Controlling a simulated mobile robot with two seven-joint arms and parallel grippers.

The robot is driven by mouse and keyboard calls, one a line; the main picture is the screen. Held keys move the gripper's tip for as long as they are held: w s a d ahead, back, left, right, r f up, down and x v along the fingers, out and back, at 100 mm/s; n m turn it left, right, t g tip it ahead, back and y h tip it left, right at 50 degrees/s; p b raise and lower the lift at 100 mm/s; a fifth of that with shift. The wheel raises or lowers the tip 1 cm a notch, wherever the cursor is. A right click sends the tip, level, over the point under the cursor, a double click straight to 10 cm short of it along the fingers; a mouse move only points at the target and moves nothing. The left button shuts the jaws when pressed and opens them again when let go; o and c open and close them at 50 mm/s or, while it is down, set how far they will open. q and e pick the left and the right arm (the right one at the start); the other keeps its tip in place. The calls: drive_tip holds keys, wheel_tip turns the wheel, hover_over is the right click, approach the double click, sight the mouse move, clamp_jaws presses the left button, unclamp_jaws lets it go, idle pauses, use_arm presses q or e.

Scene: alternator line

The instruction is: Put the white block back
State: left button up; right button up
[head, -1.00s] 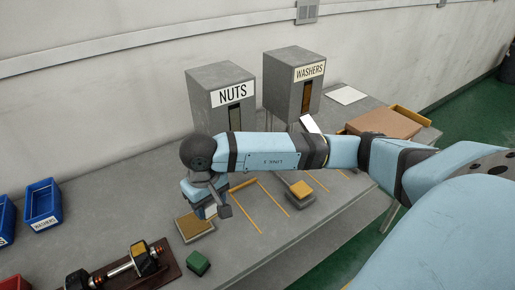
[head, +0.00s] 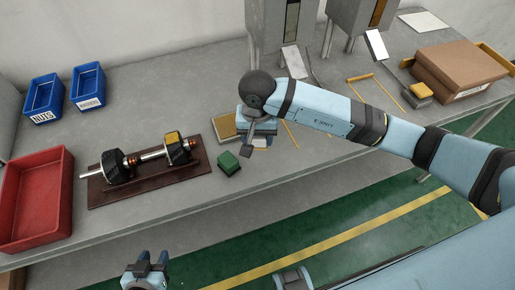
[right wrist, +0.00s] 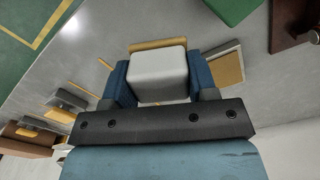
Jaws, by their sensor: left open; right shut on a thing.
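My right gripper (right wrist: 158,68) is shut on the white block (right wrist: 158,78), with one blue finger on each side of it in the right wrist view. In the head view my right gripper (head: 254,139) is low over the bench, just right of a tan-topped grey pad (head: 225,126); the block is mostly hidden there by the gripper and wrist. I cannot tell whether the block touches the bench. A yellow-tan strip (right wrist: 157,44) shows just beyond the block. My left gripper (head: 149,266) is open and empty, at the bottom edge in front of the bench.
A green block (head: 229,163) lies close to my right gripper. A shaft assembly on a brown board (head: 150,186), a red bin (head: 36,200) and two blue bins (head: 88,86) are left. Dispensers (head: 275,25) and a cardboard box (head: 462,65) stand back and right. Yellow lines mark the bench.

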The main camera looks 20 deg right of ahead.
sight(258, 158)
wheel_tip(258, 158, down, 3)
drive_tip(key=shift+f, duration=1.9)
drive_tip(key=shift+f, duration=0.15)
drive_tip(key=o, duration=0.8)
